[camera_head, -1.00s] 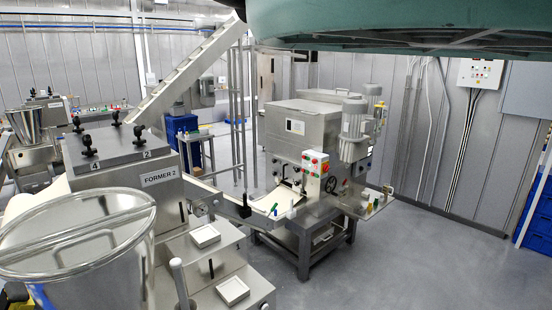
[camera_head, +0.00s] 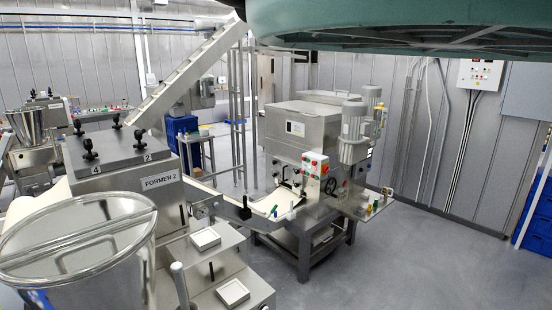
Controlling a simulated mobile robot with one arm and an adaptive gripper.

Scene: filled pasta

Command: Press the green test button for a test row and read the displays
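A control panel (camera_head: 315,165) with small red and green buttons is on the front of the steel machine (camera_head: 303,128) in the middle of the head view. A second box with small coloured buttons or lamps, the wall panel (camera_head: 479,74), hangs on the back wall at the upper right. Both are too small here to read any label, and I cannot tell which button is the green test button. No display can be read. My gripper is not in view.
Blue crates (camera_head: 541,215) stand at the right edge. The grey floor (camera_head: 410,265) at the lower right is clear.

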